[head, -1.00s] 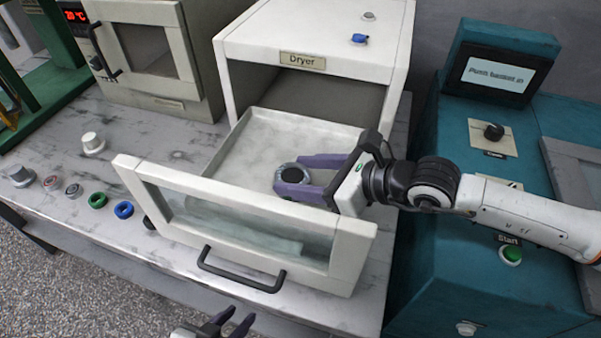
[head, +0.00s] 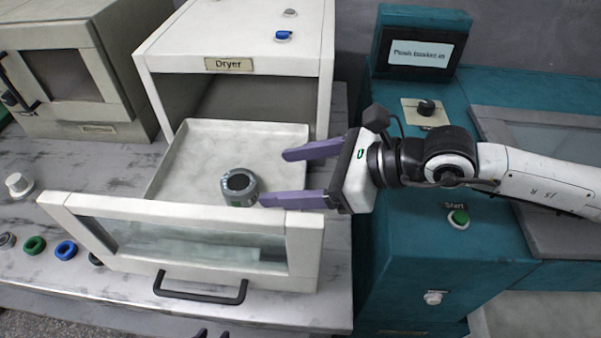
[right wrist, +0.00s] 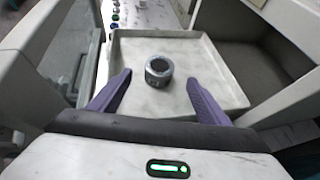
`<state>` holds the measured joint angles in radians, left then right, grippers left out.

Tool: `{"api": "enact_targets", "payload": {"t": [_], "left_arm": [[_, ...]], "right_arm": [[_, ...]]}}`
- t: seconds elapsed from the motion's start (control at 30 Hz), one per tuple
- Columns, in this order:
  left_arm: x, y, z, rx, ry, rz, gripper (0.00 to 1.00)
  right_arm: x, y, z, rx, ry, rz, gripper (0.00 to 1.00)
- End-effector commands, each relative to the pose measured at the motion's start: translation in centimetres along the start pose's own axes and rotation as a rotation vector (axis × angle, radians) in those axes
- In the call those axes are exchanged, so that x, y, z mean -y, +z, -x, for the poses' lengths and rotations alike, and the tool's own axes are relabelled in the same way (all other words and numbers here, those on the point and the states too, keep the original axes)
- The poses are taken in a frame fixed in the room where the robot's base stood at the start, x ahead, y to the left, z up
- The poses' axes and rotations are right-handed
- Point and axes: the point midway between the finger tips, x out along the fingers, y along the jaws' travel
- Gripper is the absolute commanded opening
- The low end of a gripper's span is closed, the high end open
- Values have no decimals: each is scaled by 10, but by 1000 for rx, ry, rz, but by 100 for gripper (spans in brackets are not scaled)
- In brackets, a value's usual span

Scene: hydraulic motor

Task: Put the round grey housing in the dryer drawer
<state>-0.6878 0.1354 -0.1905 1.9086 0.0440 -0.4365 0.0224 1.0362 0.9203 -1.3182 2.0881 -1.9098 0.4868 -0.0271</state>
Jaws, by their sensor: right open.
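The round grey housing (head: 239,187) stands in the open dryer drawer (head: 190,150), on its floor near the glass front. It has a dark round opening on top. In the right wrist view the housing (right wrist: 159,70) stands beyond and between the fingertips, not touching them. My right gripper (head: 272,177) is open and empty, just right of the housing, with its purple fingers pointing left over the drawer's right side. My left gripper (head: 212,334) shows only as dark tips at the bottom edge, and its jaws cannot be made out.
The dryer (head: 235,45) stands behind the drawer, whose handle (head: 200,290) faces front. A teal machine (head: 440,230) with a green start button stands close on the right. Several coloured rings and a white knob (head: 18,184) lie on the table at left.

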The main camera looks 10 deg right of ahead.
Motion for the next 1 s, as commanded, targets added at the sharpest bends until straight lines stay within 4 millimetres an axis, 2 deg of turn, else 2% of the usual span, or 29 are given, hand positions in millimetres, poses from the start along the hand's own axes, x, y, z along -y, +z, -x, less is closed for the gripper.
{"api": "enact_targets", "payload": {"t": [0.1, 0.27, 1.0], "left_arm": [[0, 2, -2, 0, 0, 0, 31], [0, 2, -2, -1, 0, 0, 31], [0, 0, -3, -4, 0, -1, 31]], "right_arm": [[1, -1, 16, 0, -2, -1, 71], [0, 0, 25, 0, -1, 0, 71], [0, 0, 25, 0, 0, 0, 71]]}}
